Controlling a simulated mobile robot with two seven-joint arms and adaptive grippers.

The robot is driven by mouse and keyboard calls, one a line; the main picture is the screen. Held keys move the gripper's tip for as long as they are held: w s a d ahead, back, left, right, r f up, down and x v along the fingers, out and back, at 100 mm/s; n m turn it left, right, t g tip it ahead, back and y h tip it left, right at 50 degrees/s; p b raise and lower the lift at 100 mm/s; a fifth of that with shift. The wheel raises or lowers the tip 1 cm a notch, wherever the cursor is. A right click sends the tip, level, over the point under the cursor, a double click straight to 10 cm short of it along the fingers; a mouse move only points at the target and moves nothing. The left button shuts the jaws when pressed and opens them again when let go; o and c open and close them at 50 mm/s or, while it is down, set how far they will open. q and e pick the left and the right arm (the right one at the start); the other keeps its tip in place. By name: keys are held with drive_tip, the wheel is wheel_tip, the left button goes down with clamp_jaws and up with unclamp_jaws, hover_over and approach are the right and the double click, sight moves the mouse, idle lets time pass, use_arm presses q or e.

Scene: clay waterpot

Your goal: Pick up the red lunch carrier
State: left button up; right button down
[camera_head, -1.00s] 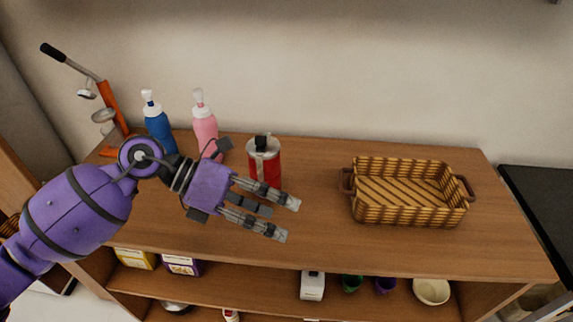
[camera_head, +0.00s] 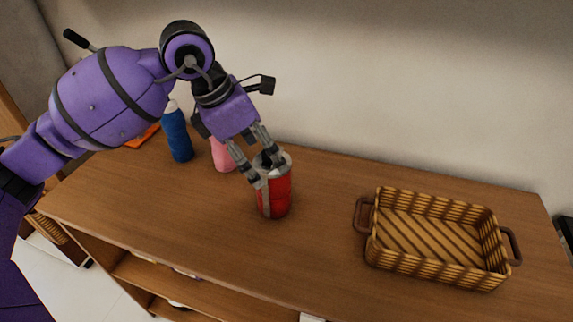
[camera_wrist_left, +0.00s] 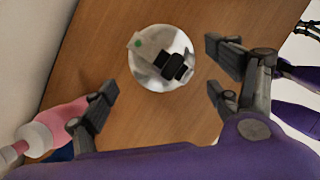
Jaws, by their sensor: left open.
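The red lunch carrier (camera_head: 276,194) stands upright on the wooden counter, left of the basket. It is a red cylinder with a silver lid and a light strap down its side. In the left wrist view its round silver top (camera_wrist_left: 152,75) shows from above, with a black latch or handle piece on it. My left gripper (camera_head: 264,168) points down over the carrier's top, with its fingers near the lid. In the left wrist view the fingers are spread apart, one on each side of the lid and a little short of it.
A pink bottle (camera_head: 222,155) stands close behind and left of the carrier, partly hidden by my arm. A blue bottle (camera_head: 177,137) stands farther left. A woven basket (camera_head: 440,274) is at the right. The counter (camera_head: 180,205) in front is clear.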

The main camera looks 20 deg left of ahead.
sight(273, 184)
use_arm(q)
drive_tip(key=shift+s+d+f, duration=0.15)
drive_tip(key=shift+d+f, duration=0.15)
drive_tip(key=shift+f, duration=0.1)
drive_tip(key=shift+d+f, duration=0.3)
drive_tip(key=shift+f, duration=0.5)
drive_tip(key=x, duration=0.3)
drive_tip(key=shift+w+f+p, duration=0.25)
drive_tip(key=shift+w+p, duration=0.1)
drive_tip(key=shift+w, duration=0.15)
drive_tip(key=shift+d+f, duration=0.15)
drive_tip(key=shift+f, duration=0.05)
drive_tip(key=shift+c, duration=0.3)
use_arm(e)
drive_tip(key=shift+s+d, duration=0.3)
drive_tip(key=shift+s, duration=0.6)
use_arm(q)
drive_tip(key=shift+w, duration=0.1)
drive_tip(key=c, duration=1.7)
